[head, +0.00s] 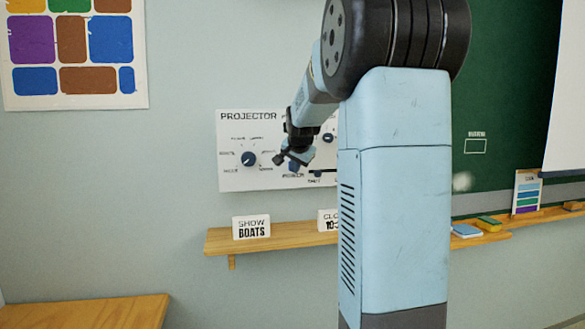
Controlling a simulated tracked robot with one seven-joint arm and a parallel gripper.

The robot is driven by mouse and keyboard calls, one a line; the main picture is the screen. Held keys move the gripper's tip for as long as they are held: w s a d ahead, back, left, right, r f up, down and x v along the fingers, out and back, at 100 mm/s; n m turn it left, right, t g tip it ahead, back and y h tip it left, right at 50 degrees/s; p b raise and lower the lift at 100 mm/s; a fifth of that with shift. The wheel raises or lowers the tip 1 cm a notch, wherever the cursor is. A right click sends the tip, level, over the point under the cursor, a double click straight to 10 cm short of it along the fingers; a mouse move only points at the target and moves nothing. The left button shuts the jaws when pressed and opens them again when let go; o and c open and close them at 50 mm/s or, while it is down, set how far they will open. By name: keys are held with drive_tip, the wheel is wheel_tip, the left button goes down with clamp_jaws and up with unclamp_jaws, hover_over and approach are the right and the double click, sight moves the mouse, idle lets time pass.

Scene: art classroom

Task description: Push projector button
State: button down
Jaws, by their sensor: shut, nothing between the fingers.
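The projector panel (232,176) is a white board on the wall, headed "PROJECTOR". A dark blue round knob (248,159) with small labels around it sits on its left half. A second dark knob (328,137) shows at the upper right, partly beside my arm. A small blue part (294,167) shows low on the panel, just below my gripper. My gripper (284,160) is shut and empty in front of the panel, right of the left knob. I cannot tell whether it touches the panel. My arm hides the panel's right side, so any button there is hidden.
A wooden shelf (285,241) below the panel holds a "SHOW BOATS" card (251,227) and a second card (328,220) partly hidden by my arm. A green chalkboard (490,110) is at right. A wooden table (90,312) stands at lower left.

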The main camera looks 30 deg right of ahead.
drive_tip(key=s+a, duration=0.1)
drive_tip(key=s, duration=0.4)
drive_tip(key=shift+s+a, duration=0.35)
drive_tip(key=shift+s, duration=0.05)
idle(1.5)
